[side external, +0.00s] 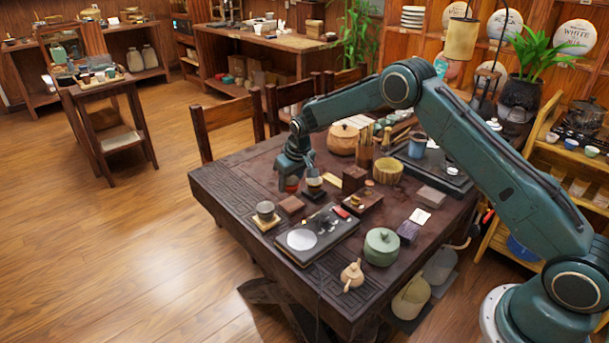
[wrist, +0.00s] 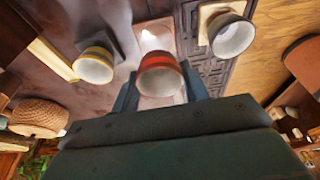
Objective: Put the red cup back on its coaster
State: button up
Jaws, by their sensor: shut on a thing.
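My gripper (side external: 292,179) is shut on the red cup (side external: 291,186). In the wrist view the red cup (wrist: 160,76) sits between the two fingers (wrist: 160,92), its pale inside showing. A bare reddish-brown square coaster (side external: 291,204) lies on the table just in front of the cup in the side view. In the wrist view this coaster (wrist: 155,36) looks pale with glare, partly hidden behind the cup. The cup appears held above the table, off to one side of the coaster; its exact height is hard to tell.
A yellow-banded cup (wrist: 93,67) stands on a dark coaster (side external: 314,195) close on one side. A grey-brown cup (side external: 265,209) stands on a light wooden coaster (side external: 263,223) on the other. A dark tray (side external: 325,238) with a white disc and a green lidded pot (side external: 381,247) stand nearer the front.

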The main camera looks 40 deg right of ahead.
aim_at(291, 192)
jog(key=shift+f, duration=2.15)
jog(key=shift+f, duration=0.1)
jog(key=o, duration=1)
jog(key=shift+o, duration=0.2)
jog(key=v, duration=1.2)
jog(key=shift+r, duration=0.25)
